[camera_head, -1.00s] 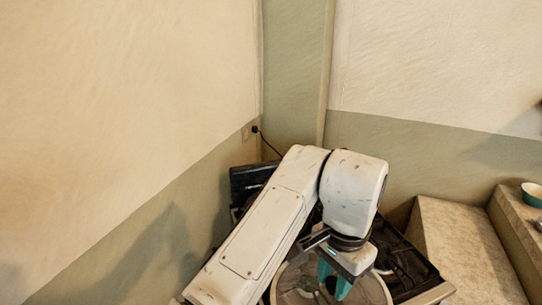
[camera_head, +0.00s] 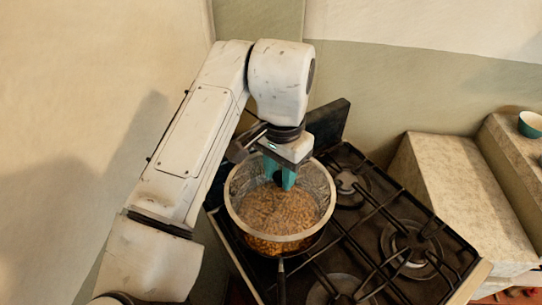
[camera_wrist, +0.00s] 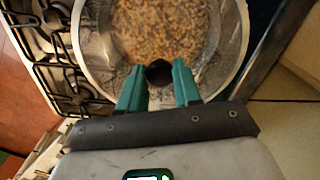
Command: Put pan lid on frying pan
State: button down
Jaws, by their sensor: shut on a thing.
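The pan lid (camera_head: 231,208) is a round clear disc with a silvery rim and a black knob. My gripper (camera_head: 280,178) is shut on the knob (camera_wrist: 159,73), which shows between the teal fingertips in the wrist view. The lid is over the frying pan (camera_head: 282,279), which sits on the stove with its dark handle toward the bottom of the head view. Brown, grainy food shows through the lid and below its front rim. The lid hides most of the pan. I cannot tell whether its rim touches the pan.
The black gas stove (camera_head: 408,243) has bare burners and grates right of the pan. A stone-like counter (camera_head: 450,185) stands further right, with a teal bowl (camera_head: 531,124) on the ledge beyond. Walls close in the left and back.

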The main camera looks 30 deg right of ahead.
aim_at(280, 192)
jog(key=shift+f+b, duration=2.2)
jog(key=shift+f, duration=0.25)
jog(key=shift+s+f, duration=0.1)
jog(key=shift+f, duration=0.65)
jog(key=shift+a+f, duration=0.1)
jog(key=shift+f, duration=0.4)
jog(key=shift+c, duration=1.5)
grip_release()
jog(key=shift+r, duration=0.1)
jog(key=shift+r+p, duration=3.05)
jog(key=shift+r, duration=0.35)
